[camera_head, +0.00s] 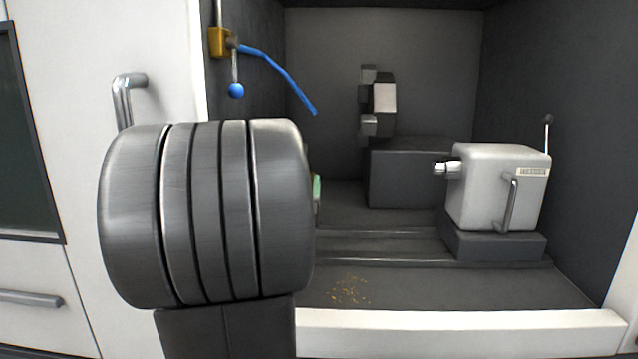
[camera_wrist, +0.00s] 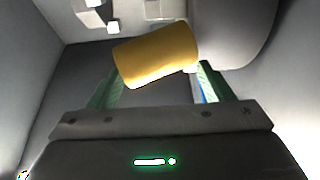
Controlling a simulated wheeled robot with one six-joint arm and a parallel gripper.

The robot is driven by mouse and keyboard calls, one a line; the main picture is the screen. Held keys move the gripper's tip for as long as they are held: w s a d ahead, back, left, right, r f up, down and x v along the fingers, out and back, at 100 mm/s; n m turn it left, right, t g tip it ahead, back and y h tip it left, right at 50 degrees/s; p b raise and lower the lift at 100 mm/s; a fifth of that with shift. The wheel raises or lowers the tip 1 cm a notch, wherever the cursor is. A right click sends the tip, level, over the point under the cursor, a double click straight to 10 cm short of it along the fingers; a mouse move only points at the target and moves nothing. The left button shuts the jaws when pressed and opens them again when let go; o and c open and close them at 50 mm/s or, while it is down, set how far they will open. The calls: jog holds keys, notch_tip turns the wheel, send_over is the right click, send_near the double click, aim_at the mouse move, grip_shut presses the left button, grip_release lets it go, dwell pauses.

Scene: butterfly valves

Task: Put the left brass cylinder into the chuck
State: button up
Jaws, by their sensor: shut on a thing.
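A brass cylinder (camera_wrist: 155,54) lies tilted between the green fingers of my gripper (camera_wrist: 158,75) in the wrist view, and the gripper is shut on it. In the head view my own arm hides the cylinder and nearly all of the gripper; only a small green piece (camera_head: 317,191) shows at the arm's right edge. The chuck (camera_head: 380,100), dark with pale jaw blocks, stands at the back of the machine bay, apart from that green piece. I cannot tell whether the pale blocks at the top of the wrist view belong to the chuck.
A pale tailstock (camera_head: 495,190) with a handle stands on the right of the rails (camera_head: 390,245). A blue hose (camera_head: 285,75) and a blue-knobbed lever (camera_head: 236,90) hang at the upper left. Golden chips (camera_head: 348,291) lie on the bay floor. A large grey rounded body (camera_wrist: 235,30) fills the wrist view's upper right.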

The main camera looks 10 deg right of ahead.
jog(key=shift+s+a+r, duration=0.1)
jog(key=shift+s+a, duration=0.15)
jog(key=shift+s, duration=0.25)
jog(key=shift+s+a+r, duration=0.1)
jog(key=shift+s+a, duration=0.1)
jog(key=shift+s, duration=0.3)
jog(key=shift+s+a+b, duration=0.1)
jog(key=shift+s+b, duration=0.2)
jog(key=shift+s, duration=0.45)
